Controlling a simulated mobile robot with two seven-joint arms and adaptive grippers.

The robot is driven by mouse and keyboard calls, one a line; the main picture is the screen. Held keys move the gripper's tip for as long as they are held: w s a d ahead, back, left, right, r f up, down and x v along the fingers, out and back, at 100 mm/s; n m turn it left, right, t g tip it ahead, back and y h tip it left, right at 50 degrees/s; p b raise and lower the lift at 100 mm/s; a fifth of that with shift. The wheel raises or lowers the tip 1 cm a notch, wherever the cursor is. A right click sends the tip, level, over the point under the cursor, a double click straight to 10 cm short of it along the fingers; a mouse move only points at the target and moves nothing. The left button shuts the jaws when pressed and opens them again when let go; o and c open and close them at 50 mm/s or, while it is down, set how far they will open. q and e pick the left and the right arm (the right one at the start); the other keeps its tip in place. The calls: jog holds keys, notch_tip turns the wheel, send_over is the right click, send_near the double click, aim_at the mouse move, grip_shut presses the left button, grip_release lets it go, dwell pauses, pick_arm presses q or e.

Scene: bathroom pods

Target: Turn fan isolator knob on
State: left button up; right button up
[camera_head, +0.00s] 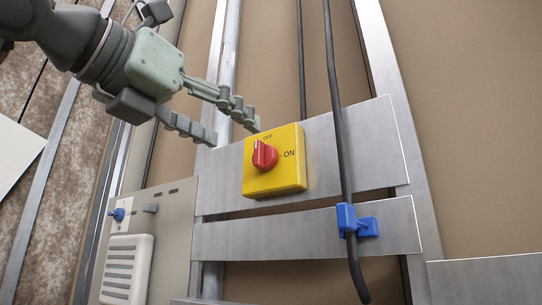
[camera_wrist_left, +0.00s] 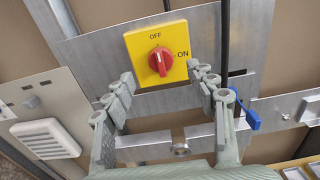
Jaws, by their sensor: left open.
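The fan isolator is a yellow box (camera_head: 288,178) with a red knob (camera_head: 265,155), fixed on a metal plate. Its face is marked OFF at the top and ON at the right. The knob's white mark points up toward OFF. In the left wrist view the yellow box (camera_wrist_left: 176,72) and red knob (camera_wrist_left: 160,61) sit just beyond the fingertips. My left gripper (camera_head: 236,131) is open and empty, up and left of the knob in the head view. In the wrist view its fingers (camera_wrist_left: 164,75) are spread on either side below the knob, apart from it. My right gripper is not in view.
A blue clamp (camera_head: 357,221) holds a black cable (camera_head: 340,120) right of the box. Metal studs (camera_head: 395,120) frame the brown wall.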

aim_at(256, 146)
pick_arm(q)
jog(key=p+x, duration=0.1)
jog(key=x, duration=0.5)
jog(key=shift+w+r, duration=0.1)
jog(key=shift+w+d+p, duration=0.3)
jog(key=shift+w+d, duration=0.05)
jog(key=shift+w, duration=0.1)
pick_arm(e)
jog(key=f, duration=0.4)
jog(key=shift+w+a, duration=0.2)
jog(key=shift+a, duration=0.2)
pick_arm(q)
jog(key=c, duration=1.2)
